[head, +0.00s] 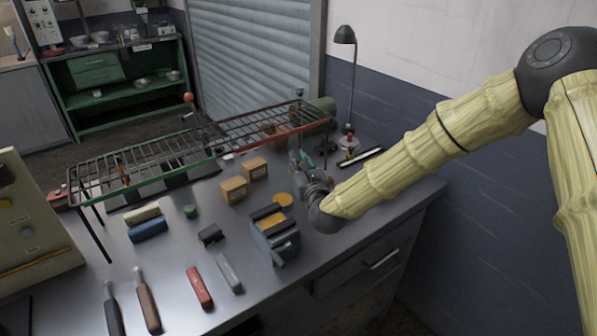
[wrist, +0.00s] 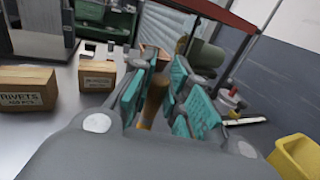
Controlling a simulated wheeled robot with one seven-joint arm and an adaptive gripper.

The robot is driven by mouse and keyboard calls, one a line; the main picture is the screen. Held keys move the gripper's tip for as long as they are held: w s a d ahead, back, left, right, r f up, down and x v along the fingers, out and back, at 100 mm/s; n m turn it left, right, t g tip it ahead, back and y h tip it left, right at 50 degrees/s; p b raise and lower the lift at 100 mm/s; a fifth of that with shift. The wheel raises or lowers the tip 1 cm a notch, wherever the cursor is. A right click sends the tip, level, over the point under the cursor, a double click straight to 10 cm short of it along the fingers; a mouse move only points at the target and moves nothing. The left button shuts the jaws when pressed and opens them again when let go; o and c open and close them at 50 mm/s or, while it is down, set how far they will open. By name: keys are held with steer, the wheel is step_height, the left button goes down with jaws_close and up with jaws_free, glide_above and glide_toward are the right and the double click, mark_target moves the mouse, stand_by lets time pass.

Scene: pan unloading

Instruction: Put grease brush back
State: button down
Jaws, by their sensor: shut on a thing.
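My gripper (head: 302,163) is at the right end of the workbench, below the raised wire rack. In the wrist view its teal finger pads (wrist: 158,80) are closed around a brown wooden handle, which I take as the grease brush (wrist: 151,104). The handle stands roughly upright between the pads. Its lower end is hidden behind my gripper body, and no bristles show. In the head view the brush cannot be made out.
The wire rack (head: 205,147) spans the back of the bench. Cardboard boxes (head: 233,189) stand left of my gripper, a vise (head: 274,236) in front. A black lamp (head: 346,36) stands behind to the right. Several hand tools (head: 199,288) lie at the front left.

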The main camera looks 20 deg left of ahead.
steer(key=shift+f, duration=1.8)
steer(key=shift+f, duration=0.1)
steer(key=shift+f, duration=0.15)
steer(key=c, duration=1.4)
jaws_free()
steer(key=shift+o, duration=0.2)
steer(key=shift+r+p, duration=0.3)
steer(key=b+v, duration=0.3)
steer(key=v, duration=0.9)
